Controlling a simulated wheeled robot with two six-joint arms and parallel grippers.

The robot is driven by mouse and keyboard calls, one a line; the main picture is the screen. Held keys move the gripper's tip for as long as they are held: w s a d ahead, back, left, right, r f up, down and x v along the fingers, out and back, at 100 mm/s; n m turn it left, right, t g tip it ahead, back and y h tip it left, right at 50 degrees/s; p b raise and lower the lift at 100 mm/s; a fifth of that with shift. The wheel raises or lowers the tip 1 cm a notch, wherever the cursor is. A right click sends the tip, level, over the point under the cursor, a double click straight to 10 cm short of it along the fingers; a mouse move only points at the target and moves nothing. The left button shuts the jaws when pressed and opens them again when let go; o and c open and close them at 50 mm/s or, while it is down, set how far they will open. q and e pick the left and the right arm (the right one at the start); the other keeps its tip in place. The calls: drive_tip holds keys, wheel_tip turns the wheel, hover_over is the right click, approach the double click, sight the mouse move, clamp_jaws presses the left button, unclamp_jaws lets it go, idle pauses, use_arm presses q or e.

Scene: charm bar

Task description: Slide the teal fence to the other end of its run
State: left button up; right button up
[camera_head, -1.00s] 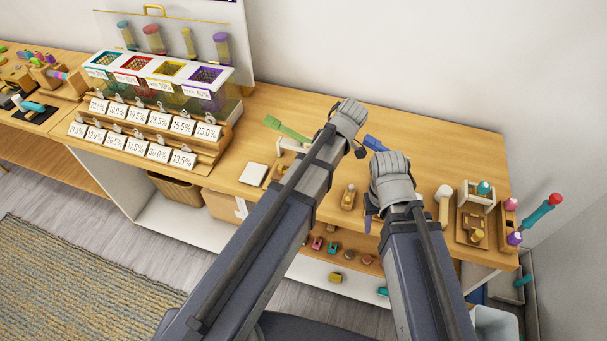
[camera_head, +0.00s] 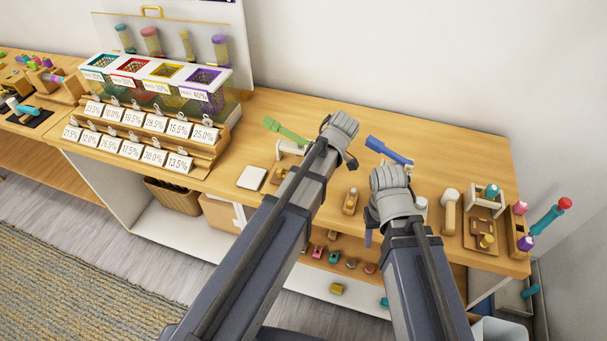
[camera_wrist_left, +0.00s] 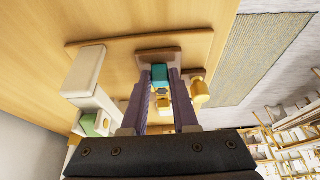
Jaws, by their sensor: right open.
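In the left wrist view, a small teal block (camera_wrist_left: 159,73), which looks like the teal fence, sits on a brown wooden base (camera_wrist_left: 158,54). My left gripper (camera_wrist_left: 160,85) has its two purple fingers on either side of the teal block. I cannot tell whether they touch it. A yellow knob (camera_wrist_left: 201,91) stands just right of the fingers. In the head view, the teal block and the left fingertips are hidden behind my left arm. My right gripper (camera_head: 368,238) is open near the table's front edge, its fingers mostly hidden by its wrist.
On the table are a green-handled lever (camera_head: 285,131), a blue lever (camera_head: 388,151), a white square plate (camera_head: 252,177) and a small wooden piece (camera_head: 350,201). Label racks (camera_head: 150,138) stand left; the back middle is clear.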

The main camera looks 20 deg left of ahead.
use_arm(q)
clamp_jaws()
drive_tip(key=shift+d, duration=0.6)
drive_tip(key=shift+o, duration=2.4)
unclamp_jaws()
drive_tip(key=shift+r, duration=0.2)
drive_tip(key=p+v, duration=0.5)
drive_tip(key=shift+a, duration=0.25)
